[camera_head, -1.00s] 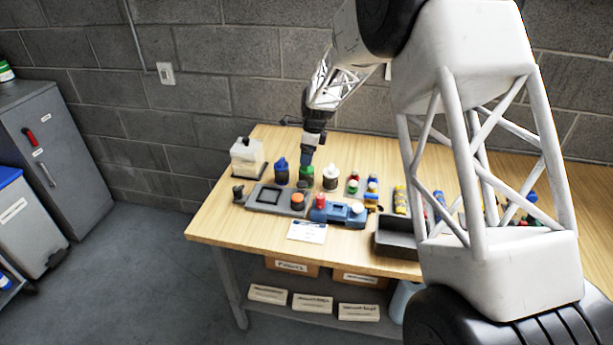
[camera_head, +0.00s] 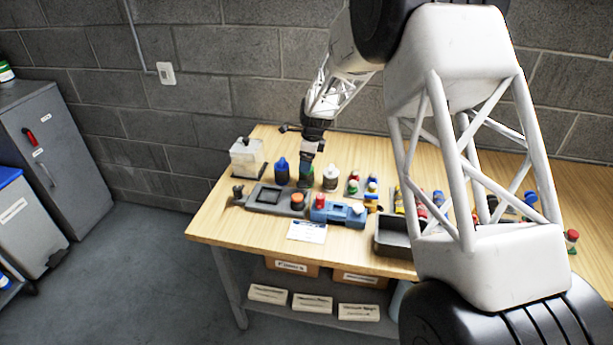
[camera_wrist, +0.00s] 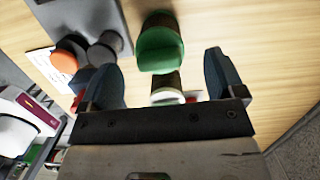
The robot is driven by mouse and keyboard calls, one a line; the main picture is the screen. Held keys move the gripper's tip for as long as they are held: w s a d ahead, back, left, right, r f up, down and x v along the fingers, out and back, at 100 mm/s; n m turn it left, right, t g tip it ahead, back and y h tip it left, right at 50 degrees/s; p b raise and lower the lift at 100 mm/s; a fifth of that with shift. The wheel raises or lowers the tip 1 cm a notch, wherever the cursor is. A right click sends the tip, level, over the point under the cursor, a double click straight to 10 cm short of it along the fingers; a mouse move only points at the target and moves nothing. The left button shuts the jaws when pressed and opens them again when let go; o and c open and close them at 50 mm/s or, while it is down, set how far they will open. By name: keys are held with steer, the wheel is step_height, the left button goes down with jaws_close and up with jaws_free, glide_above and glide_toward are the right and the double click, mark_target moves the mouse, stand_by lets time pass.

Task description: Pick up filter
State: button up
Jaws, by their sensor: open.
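No thing in view has a readable filter label, so I cannot tell which one is the filter. My gripper (camera_head: 306,172) is low over the back left of the table, at a green-capped jar. In the wrist view my gripper (camera_wrist: 158,64) is open, its two blue-grey fingers wide apart with nothing held between them. The green-capped jar (camera_wrist: 160,45) shows ahead of the gap between the fingertips. In the head view my gripper mostly hides this jar. A white-topped jar (camera_head: 331,177) stands just right of my gripper, and a blue bottle (camera_head: 281,170) just left.
An orange-topped piece (camera_head: 297,200) sits on a grey plate (camera_head: 262,209) in front. A blue device (camera_head: 335,213) stands right of it. A dark tray (camera_head: 392,240) is near the front edge. A clear container (camera_head: 246,157) stands at the back left. The front left table is clear.

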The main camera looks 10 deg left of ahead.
steer(key=shift+a+f, duration=0.15)
steer(key=shift+f, duration=1.05)
steer(key=shift+a+f, duration=0.15)
steer(key=shift+f, duration=1.05)
steer(key=c, duration=1)
steer(key=shift+r, duration=0.1)
steer(key=shift+r, duration=4.9)
steer(key=shift+d, duration=0.1)
